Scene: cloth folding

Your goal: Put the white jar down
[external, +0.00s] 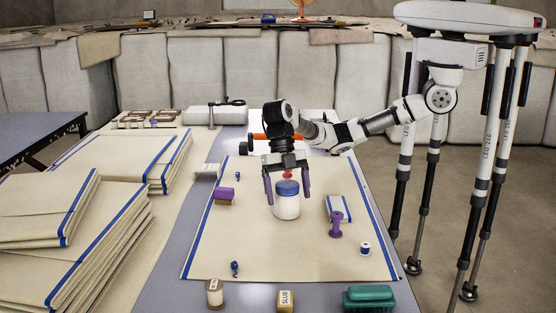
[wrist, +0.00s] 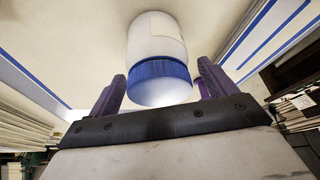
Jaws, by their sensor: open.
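The white jar (external: 287,206) with a blue lid stands upright on the cream cloth (external: 255,262) near its middle. It also shows in the wrist view (wrist: 155,40), with its blue lid (wrist: 160,80) toward my gripper. My gripper (external: 287,202) points down over the jar, its purple fingers spread on both sides. In the wrist view the fingers (wrist: 158,90) stand apart from the jar, with a gap on each side. The jar's underside is hidden.
A green brush (external: 369,297) lies at the front edge. Stacked folded cloths (external: 75,240) fill the left. The cloth's front middle is clear.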

